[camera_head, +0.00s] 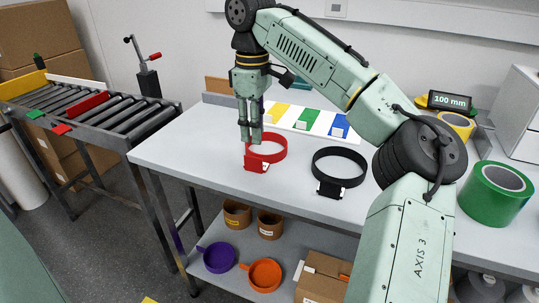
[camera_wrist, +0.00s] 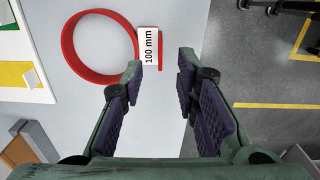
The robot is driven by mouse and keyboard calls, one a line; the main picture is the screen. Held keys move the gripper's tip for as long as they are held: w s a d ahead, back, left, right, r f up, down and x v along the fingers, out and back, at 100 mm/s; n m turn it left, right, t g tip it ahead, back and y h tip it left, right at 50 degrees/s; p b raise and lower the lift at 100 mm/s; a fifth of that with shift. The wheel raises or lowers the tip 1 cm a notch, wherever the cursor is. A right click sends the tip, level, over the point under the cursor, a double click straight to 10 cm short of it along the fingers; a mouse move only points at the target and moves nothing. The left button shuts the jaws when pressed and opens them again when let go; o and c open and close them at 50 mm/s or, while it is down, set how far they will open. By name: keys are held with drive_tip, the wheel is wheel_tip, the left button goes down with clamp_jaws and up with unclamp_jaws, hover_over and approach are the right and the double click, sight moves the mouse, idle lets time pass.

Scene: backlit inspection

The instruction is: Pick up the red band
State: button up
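The red band (camera_head: 276,158) is a ring lying on the white table, with a red tab and a white label at its front. In the wrist view the red band (camera_wrist: 72,68) shows upper left, its label (camera_wrist: 148,46) reading "100 mm". My gripper (camera_head: 250,137) is over the band's left side in the head view. In the wrist view my gripper (camera_wrist: 160,74) is open and empty, with the label and tab just beyond the gap between its fingertips. The left fingertip overlaps the band's edge in the picture; I cannot tell whether they touch.
A black band (camera_head: 341,154) lies to the right on the table (camera_head: 215,150). Green tape (camera_head: 495,193) and yellow tape (camera_head: 457,125) stand farther right. Yellow, green and blue cards (camera_head: 308,119) lie behind. A roller conveyor (camera_head: 90,106) is left. A purple band (camera_head: 219,257) and orange band (camera_head: 265,274) lie on the lower shelf.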

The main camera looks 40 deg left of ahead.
sight(253, 159)
drive_tip(key=f, duration=0.3)
drive_tip(key=f+p, duration=0.1)
drive_tip(key=f, duration=0.5)
drive_tip(key=shift+s+a, duration=0.15)
drive_tip(key=shift+a, duration=0.2)
drive_tip(key=shift+c, duration=0.3)
clamp_jaws()
